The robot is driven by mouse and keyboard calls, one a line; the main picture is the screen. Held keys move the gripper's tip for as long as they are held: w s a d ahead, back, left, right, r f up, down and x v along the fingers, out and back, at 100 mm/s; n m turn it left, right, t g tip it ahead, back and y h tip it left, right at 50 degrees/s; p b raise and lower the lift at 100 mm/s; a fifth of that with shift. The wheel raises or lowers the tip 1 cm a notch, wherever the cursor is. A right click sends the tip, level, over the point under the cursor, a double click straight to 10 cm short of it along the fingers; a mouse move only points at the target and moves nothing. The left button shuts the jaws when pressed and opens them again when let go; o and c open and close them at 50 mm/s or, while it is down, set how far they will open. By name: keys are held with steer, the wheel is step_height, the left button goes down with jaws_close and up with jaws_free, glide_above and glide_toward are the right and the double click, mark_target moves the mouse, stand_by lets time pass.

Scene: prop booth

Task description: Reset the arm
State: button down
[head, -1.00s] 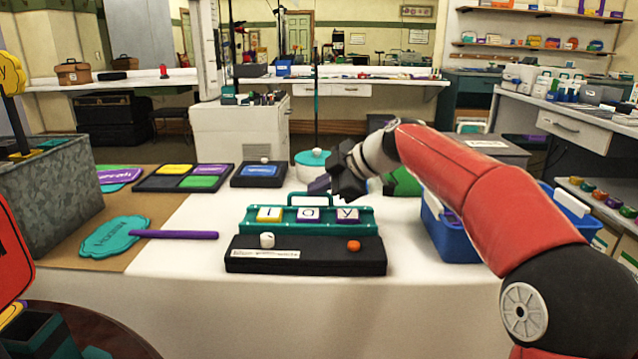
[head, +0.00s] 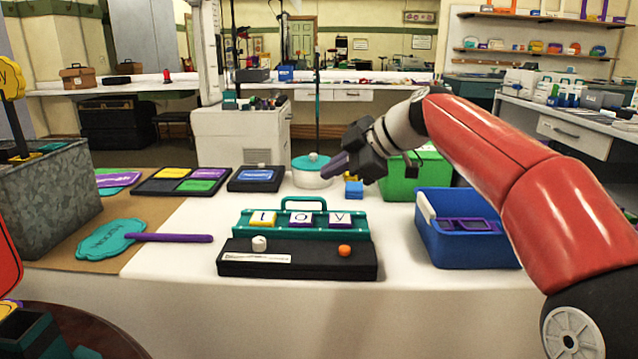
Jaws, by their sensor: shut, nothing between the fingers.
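My gripper (head: 334,167) has dark jaws with purple fingertips. In the head view it is raised over the back of the white table (head: 175,262), pointing left and slightly down. Its fingers are together and hold nothing. The tips overlap the right side of a white pot with a teal lid (head: 309,180) in the picture; I see no clear contact. My red arm comes in from the right, passing in front of the room's right side.
A teal rack with letter tiles (head: 341,234) and a black tray (head: 300,270) stand front centre. A blue bin (head: 440,247) and green box (head: 402,185) are to the right, small blue blocks (head: 354,190) behind. Left are dark trays (head: 150,187), a teal paddle (head: 112,240) and a metal planter (head: 50,195).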

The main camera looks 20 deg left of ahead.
steer(key=s+d+f+m+t+h, duration=0.1)
steer(key=s+d+f+m+h, duration=0.2)
steer(key=s+d+f+m, duration=0.4)
steer(key=s+d+f+m+t+h, duration=0.1)
steer(key=s+d+f+m+h, duration=0.3)
steer(key=s+d+f+m, duration=0.3)
steer(key=s+d+f+m+t+h, duration=0.1)
steer(key=s+d+f+m+h, duration=0.2)
steer(key=s+d+f+m, duration=0.4)
steer(key=s+d+m, duration=0.2)
steer(key=s+d, duration=0.5)
steer(key=d, duration=0.2)
steer(key=shift+s+f, duration=0.25)
steer(key=shift+s, duration=0.1)
steer(key=shift+d, duration=0.1)
